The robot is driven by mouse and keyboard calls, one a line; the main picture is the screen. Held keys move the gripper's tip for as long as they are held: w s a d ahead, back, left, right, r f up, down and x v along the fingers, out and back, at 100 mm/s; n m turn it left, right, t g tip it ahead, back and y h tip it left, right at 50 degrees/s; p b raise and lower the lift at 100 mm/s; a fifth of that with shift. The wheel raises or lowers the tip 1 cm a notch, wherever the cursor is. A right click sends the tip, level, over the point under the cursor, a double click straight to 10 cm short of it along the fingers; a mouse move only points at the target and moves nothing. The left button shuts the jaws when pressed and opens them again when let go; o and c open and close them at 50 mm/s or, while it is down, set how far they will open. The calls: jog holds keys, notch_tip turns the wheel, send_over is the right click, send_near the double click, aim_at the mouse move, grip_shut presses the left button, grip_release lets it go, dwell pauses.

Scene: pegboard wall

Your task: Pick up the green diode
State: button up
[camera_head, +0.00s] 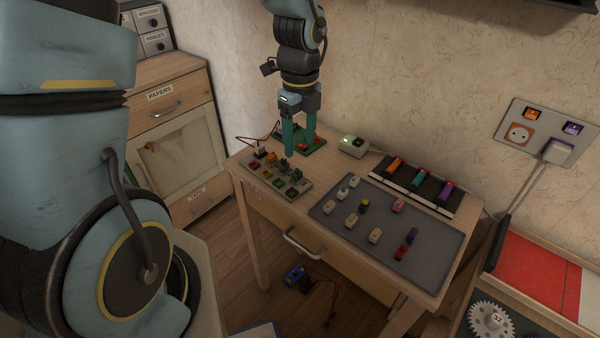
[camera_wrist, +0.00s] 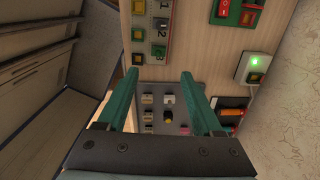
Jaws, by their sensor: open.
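My gripper (camera_head: 299,148) is open and empty, pointing down above the back left of the wooden table. Its two teal fingers also show apart in the wrist view (camera_wrist: 160,74). A small green piece (camera_head: 296,175) sits on the grey component panel at the table's left, just in front of and below the fingers; it looks like the green diode, but it is too small to be sure. In the wrist view the panel (camera_wrist: 148,40) lies beyond the fingertips, with numbers and several small coloured pieces; I cannot tell there which is the diode.
A green board with red parts (camera_head: 313,144) lies behind the fingers. A white box with a lit green light (camera_head: 354,146) stands right of it. A grey mat (camera_head: 425,255) holds several small blocks. A dark rack (camera_head: 411,183) with coloured cylinders stands near the wall.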

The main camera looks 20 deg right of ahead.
aim_at(297, 175)
notch_tip(297, 175, down, 3)
jog(key=shift+w+a+f+p, duration=0.15)
jog(key=shift+f+p, duration=0.35)
jog(key=shift+f, duration=0.85)
jog(key=shift+w+a+f+p, duration=0.15)
jog(key=shift+f+p, duration=0.3)
jog(key=shift+f, duration=0.85)
jog(key=shift+s, duration=0.1)
grip_shut()
